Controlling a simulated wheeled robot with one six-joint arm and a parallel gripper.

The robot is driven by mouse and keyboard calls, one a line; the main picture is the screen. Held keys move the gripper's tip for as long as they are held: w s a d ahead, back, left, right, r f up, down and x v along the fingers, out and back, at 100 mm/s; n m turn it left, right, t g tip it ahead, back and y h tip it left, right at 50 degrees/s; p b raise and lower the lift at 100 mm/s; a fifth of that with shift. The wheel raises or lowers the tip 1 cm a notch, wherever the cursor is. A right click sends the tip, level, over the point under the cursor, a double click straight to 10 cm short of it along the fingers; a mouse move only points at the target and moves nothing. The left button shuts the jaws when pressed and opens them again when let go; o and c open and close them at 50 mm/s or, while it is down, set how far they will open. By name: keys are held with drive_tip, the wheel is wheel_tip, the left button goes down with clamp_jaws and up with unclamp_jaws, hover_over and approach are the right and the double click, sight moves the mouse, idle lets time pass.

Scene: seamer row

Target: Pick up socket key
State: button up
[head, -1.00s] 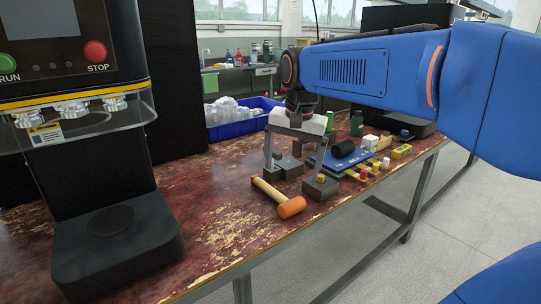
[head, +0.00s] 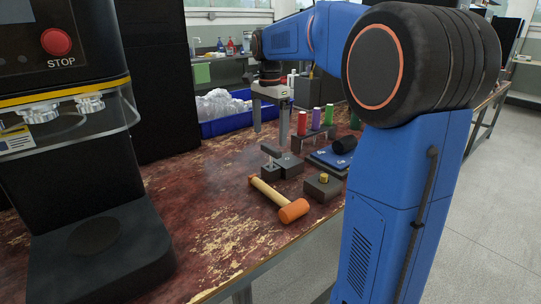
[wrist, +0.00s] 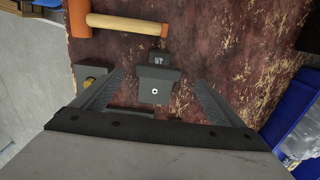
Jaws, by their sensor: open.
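A dark grey block with a grey bar-topped piece, which may be the socket key (head: 270,151), stands on the worn red bench. In the wrist view the bar-topped piece (wrist: 156,73) shows between and beyond my fingertips, with a small bright hole on the near part. I cannot tell clearly where key and block divide. My gripper (head: 271,123) is open and empty, held above the bench behind the blocks in the head view. Its two fingers also show in the wrist view (wrist: 159,78), apart from the piece.
An orange-headed mallet (head: 292,210) lies in front of the blocks. A dark block with a brass piece (head: 323,186) is to the right. A rack with red, purple and green items (head: 315,133) stands behind. A blue bin (head: 225,124) is at the back, the machine (head: 98,240) at left.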

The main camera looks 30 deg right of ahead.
sight(271, 164)
drive_tip(key=f, duration=1.2)
drive_tip(key=shift+s+d+f, duration=0.1)
drive_tip(key=shift+d+f, duration=0.1)
drive_tip(key=shift+f, duration=0.2)
drive_tip(key=shift+c, duration=0.7)
drive_tip(key=c, duration=1.2)
drive_tip(key=shift+r, duration=8.5)
